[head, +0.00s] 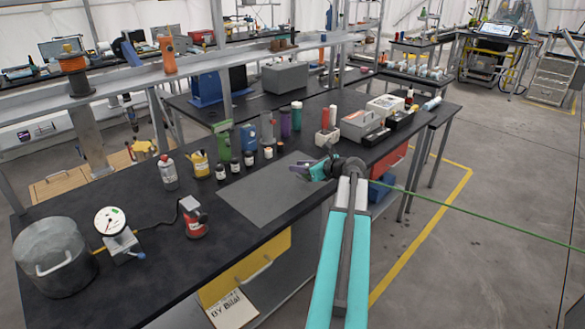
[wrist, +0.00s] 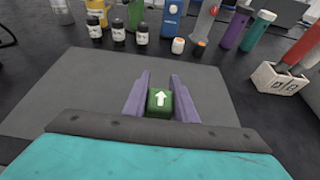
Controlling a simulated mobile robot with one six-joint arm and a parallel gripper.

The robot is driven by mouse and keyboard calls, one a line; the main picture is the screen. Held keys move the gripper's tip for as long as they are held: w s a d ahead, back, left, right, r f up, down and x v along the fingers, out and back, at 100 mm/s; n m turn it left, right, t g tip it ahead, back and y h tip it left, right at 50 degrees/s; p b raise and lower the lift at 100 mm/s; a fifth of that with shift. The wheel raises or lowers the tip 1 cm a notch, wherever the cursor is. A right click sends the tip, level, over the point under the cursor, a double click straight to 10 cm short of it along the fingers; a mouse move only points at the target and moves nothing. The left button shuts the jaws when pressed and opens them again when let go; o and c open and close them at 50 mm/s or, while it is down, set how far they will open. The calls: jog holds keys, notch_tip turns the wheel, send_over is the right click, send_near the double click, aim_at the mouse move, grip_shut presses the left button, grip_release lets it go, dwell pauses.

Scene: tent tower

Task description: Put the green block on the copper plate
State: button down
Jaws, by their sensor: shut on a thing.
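The green block (wrist: 159,106) has a white arrow on its face. It sits between the two purple fingers of my gripper (wrist: 160,88) in the wrist view, and the gripper is shut on it. In the head view my gripper (head: 304,170) is at the right end of the grey mat (head: 262,192); the block is not clear there. The mat lies beyond and below the block in the wrist view. I cannot tell the block's height above the bench. I can make out no copper-coloured plate in either view.
A block holding a red cylinder (head: 327,137) stands behind my gripper. The mat is bare.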

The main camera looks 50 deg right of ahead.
jog(key=w, duration=0.1)
jog(key=w+d, duration=0.1)
jog(key=w, duration=0.1)
jog(key=w+d+p, duration=0.1)
jog(key=w, duration=0.1)
jog(key=shift+w+d+f, duration=0.15)
jog(key=shift+d+f, duration=0.1)
jog(key=shift+f+p, duration=0.55)
jog(key=shift+f, duration=1.2)
jog(key=shift+f, duration=0.1)
jog(key=c, duration=1.4)
grip_release()
jog(key=shift+c, duration=0.2)
jog(key=b+v, duration=0.2)
jog(key=v, duration=0.9)
jog(key=shift+s+r, duration=0.35)
jog(key=shift+s, duration=0.15)
